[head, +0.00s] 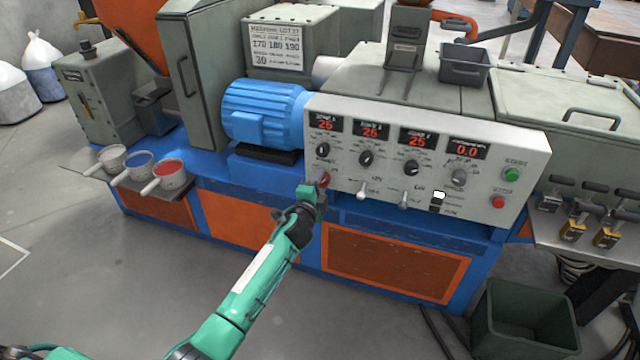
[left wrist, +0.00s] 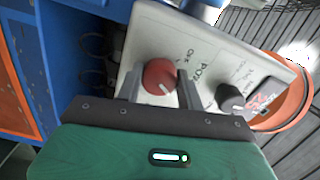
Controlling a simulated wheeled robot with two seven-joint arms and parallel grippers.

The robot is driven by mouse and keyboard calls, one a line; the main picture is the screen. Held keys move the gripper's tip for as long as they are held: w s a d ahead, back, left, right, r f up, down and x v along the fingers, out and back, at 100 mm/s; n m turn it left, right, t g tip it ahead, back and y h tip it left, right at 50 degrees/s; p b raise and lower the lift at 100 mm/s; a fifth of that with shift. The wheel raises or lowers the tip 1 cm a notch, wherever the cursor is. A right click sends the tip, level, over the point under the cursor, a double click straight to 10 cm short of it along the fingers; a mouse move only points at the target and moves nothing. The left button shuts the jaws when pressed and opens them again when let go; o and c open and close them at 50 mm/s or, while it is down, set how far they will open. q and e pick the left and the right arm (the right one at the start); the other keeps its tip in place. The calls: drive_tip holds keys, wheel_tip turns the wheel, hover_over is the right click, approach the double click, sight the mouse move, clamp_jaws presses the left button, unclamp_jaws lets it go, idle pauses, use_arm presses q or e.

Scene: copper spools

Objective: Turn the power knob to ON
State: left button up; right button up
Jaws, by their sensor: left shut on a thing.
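The red power knob (head: 324,178) sits at the lower left corner of the white control panel (head: 340,115) in the head view. In the left wrist view the same round red knob (left wrist: 158,72) has a white mark pointing down and slightly right in the picture. Letters starting "PO" are printed beside it; a small position label is hard to read. My left gripper (head: 312,190) is at the panel, its two grey fingers (left wrist: 158,88) on either side of the knob, shut on it. My right gripper is not in view.
The panel has red digital readouts, black dials (head: 366,158), switches (head: 362,190), a green button (head: 512,174) and a red button (head: 498,202). A black dial (left wrist: 231,98) is close to the fingers. Pots (head: 168,175) stand left; a green bin (head: 522,325) stands right.

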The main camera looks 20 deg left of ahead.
use_arm(q)
drive_tip(key=shift+m, duration=1)
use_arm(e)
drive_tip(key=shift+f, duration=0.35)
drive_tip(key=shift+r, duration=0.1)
use_arm(q)
drive_tip(key=o, duration=1)
drive_tip(key=shift+s+a+p, duration=0.2)
drive_tip(key=shift+s+p, duration=0.45)
drive_tip(key=shift+s, duration=6.3)
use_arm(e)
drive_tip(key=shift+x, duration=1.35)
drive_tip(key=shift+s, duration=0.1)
